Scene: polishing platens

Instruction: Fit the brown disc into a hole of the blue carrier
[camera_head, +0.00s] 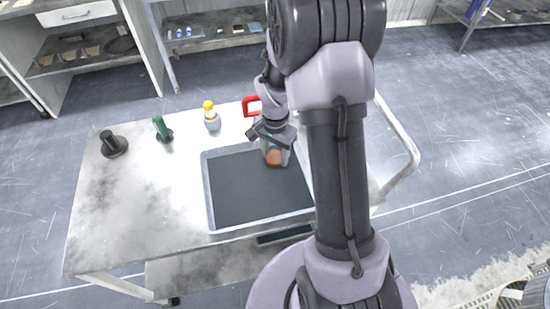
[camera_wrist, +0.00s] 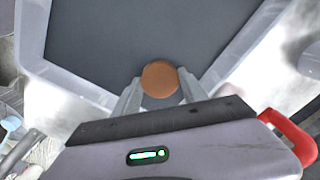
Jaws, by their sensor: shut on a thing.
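The brown disc (camera_wrist: 160,79) is held between the two fingers of my gripper (camera_wrist: 160,92) in the wrist view. The disc (camera_head: 274,157) also shows in the head view, below my gripper (camera_head: 274,148), over the upper right part of a dark-floored tray (camera_head: 207,190). I cannot tell whether the disc touches the tray floor. I do not see the blue carrier clearly in either view.
The tray stands on a white, stained table (camera_head: 105,205). Behind it are a black spindle piece (camera_head: 113,146), a green-handled tool (camera_head: 161,129), a yellow-capped bottle (camera_head: 211,117) and a red handle (camera_head: 249,106). The table's left part is clear. Shelves stand behind.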

